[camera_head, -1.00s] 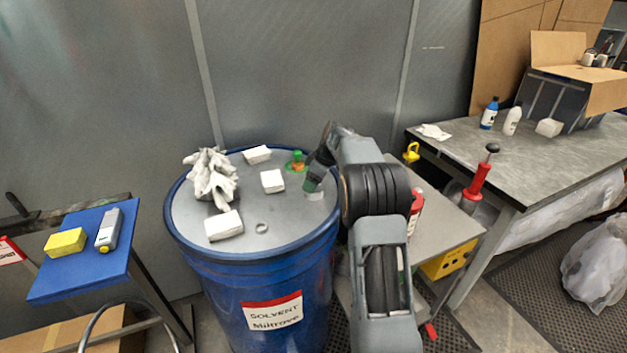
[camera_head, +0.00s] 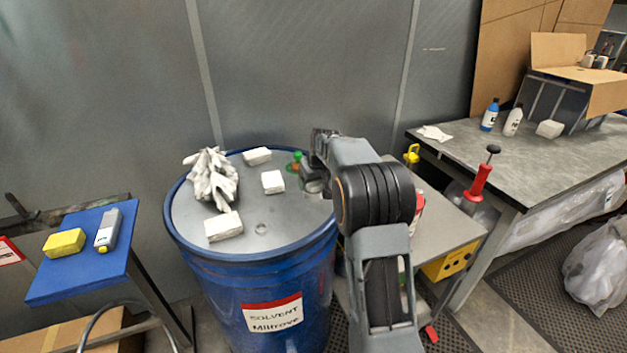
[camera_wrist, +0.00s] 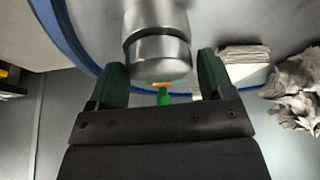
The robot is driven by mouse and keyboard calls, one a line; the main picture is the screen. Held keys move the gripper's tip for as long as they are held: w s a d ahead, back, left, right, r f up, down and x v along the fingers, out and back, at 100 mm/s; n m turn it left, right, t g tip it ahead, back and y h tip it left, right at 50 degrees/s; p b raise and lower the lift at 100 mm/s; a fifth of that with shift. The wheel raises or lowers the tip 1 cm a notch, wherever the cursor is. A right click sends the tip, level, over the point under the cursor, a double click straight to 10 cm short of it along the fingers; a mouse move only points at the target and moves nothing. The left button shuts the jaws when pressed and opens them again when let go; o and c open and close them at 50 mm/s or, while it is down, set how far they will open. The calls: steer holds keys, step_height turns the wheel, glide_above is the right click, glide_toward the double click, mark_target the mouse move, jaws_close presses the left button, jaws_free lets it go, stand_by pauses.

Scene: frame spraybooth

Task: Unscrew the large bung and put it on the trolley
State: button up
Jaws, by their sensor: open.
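The large bung, a silver metal cylinder (camera_wrist: 158,45), stands on the lid of the blue drum (camera_head: 190,205), near its right side. In the head view only a pale part of it (camera_head: 316,187) shows under the gripper. My gripper (camera_wrist: 163,64) is open, its green fingers on either side of the bung with visible gaps. In the head view my gripper (camera_head: 310,175) is over the right part of the lid, partly hidden by my arm. A low grey-topped stand (camera_head: 455,228) right of the drum looks like the trolley; my arm hides part of it.
The lid also holds a white rag (camera_head: 211,180), white blocks (camera_head: 223,226), a small ring (camera_head: 261,228) and a green-orange fitting (camera_head: 296,163) close behind my gripper. A red pump (camera_head: 478,182) and red bottle (camera_head: 417,210) are by the stand. A blue table (camera_head: 85,275) stands left.

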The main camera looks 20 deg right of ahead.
steer(key=m+h, duration=0.1)
steer(key=m, duration=0.1)
steer(key=m+h, duration=0.1)
steer(key=m, duration=0.2)
steer(key=shift+a+g+p, duration=0.1)
steer(key=shift+g+p, duration=0.2)
steer(key=shift+p, duration=0.05)
steer(key=m+g+h, duration=0.1)
steer(key=m, duration=0.4)
steer(key=shift+w+b, duration=0.1)
steer(key=shift+b, duration=0.25)
steer(key=m+g+h, duration=0.1)
steer(key=m, duration=0.3)
steer(key=shift+r+m+g+h+p, duration=0.15)
steer(key=shift+m+g+h+p, duration=0.25)
steer(key=shift+m+g+p, duration=0.55)
steer(key=shift+w+m, duration=0.1)
steer(key=shift+m, duration=1.45)
steer(key=c, duration=0.6)
steer(key=shift+f+n, duration=0.3)
steer(key=shift+n, duration=0.1)
steer(key=shift+r, duration=0.15)
